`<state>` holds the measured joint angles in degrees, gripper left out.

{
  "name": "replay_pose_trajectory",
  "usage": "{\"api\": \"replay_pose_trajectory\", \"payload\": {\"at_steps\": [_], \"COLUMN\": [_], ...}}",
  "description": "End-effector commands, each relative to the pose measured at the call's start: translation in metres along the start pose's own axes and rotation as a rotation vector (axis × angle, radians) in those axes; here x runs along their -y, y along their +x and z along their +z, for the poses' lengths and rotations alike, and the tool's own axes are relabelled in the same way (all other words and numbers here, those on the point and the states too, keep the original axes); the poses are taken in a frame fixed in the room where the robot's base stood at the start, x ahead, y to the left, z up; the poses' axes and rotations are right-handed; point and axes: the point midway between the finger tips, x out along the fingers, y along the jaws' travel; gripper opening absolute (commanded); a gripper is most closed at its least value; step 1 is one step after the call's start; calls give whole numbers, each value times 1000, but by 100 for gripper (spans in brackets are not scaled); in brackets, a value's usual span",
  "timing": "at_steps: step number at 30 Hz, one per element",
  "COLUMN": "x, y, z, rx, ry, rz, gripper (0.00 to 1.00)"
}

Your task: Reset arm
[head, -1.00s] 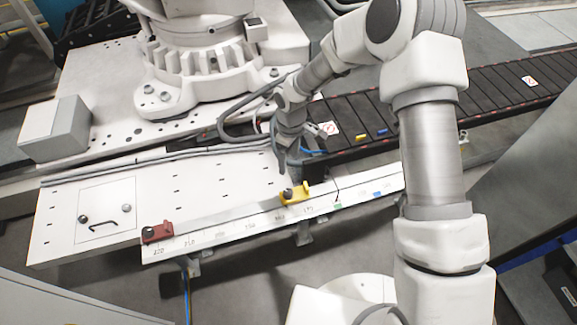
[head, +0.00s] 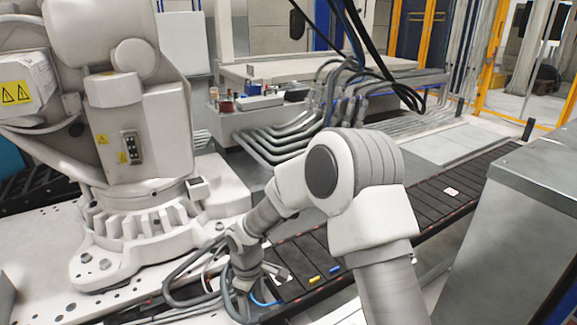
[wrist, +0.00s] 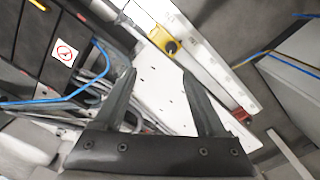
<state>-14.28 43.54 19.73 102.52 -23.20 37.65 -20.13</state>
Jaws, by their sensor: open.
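My gripper (wrist: 158,88) is open in the wrist view, its two dark fingers apart with nothing between them. Beyond the fingers lies the white perforated plate of the track. A white rail (wrist: 190,35) with a yellow stop block (wrist: 163,38) and a red block (wrist: 241,115) runs past the fingertips, apart from them. In the head view my arm (head: 330,180) is bent, and its wrist (head: 245,255) hangs low beside the dark slatted conveyor (head: 440,200). The fingertips are hidden there.
A large white industrial robot (head: 140,130) stands at the left on a bolted base. A grey cabinet (head: 520,240) stands at the right. Grey pipes (head: 290,145) and a workbench (head: 370,80) fill the back. Yellow and blue pieces (head: 314,280) lie on the conveyor.

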Motion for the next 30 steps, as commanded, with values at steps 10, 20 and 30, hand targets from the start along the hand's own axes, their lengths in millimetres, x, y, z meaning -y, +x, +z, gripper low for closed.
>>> {"api": "replay_pose_trajectory", "payload": {"at_steps": [10, 20, 30], "x": [-30, -16, 29], "y": [-128, -219, -277], "z": [77, 160, 238], "rx": [-31, -102, -229], "ry": [276, 562, 859], "rz": [143, 237, 288], "gripper": [73, 73, 73]}}
